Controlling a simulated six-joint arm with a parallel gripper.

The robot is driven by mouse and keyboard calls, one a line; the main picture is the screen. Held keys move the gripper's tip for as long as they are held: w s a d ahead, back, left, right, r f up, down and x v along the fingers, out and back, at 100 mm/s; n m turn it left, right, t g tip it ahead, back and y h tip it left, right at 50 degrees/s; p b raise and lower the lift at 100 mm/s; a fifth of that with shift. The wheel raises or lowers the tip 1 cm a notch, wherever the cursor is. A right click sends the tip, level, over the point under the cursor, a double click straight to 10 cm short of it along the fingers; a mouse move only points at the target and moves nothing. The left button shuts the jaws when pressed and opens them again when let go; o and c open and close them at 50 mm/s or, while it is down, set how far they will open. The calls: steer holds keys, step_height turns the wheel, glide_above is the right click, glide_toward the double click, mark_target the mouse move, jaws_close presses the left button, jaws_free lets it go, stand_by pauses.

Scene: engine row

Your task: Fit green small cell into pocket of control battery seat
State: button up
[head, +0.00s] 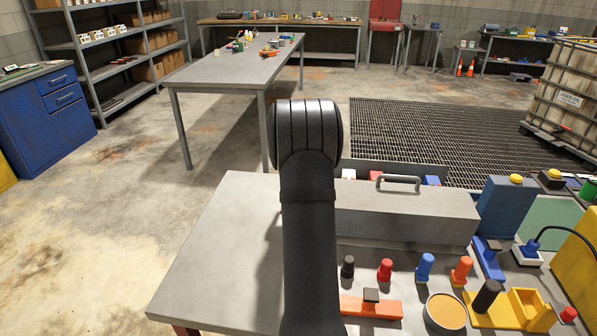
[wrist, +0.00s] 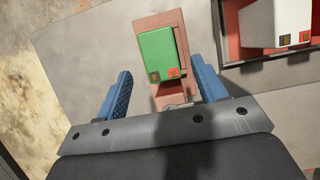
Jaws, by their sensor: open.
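The green small cell (wrist: 162,56) shows in the wrist view, with two small square orange-and-dark marks at its near edge. It stands on or in a brownish-pink holder (wrist: 146,25); I cannot tell how deep it sits, or whether this holder is the control battery seat. My gripper (wrist: 164,66) is open, with one blue finger on each side of the cell and a visible gap on both sides. Whether the fingers are level with the cell or above it is unclear. In the head view my arm hides the cell.
A dark-rimmed red tray (wrist: 243,50) holding a white cell (wrist: 275,22) is at right in the wrist view. In the head view, a grey toolbox (head: 415,212), several colored knobs, an orange-filled round tin (head: 446,311) and a yellow holder (head: 527,303) crowd the bench's right. Its left (head: 215,260) is clear.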

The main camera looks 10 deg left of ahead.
steer(key=v, duration=0.5)
steer(key=shift+s+r, duration=0.1)
steer(key=shift+r, duration=0.25)
steer(key=x, duration=1.2)
steer(key=shift+s+f, duration=0.1)
step_height(320, 180, up, 3)
steer(key=shift+r, duration=0.65)
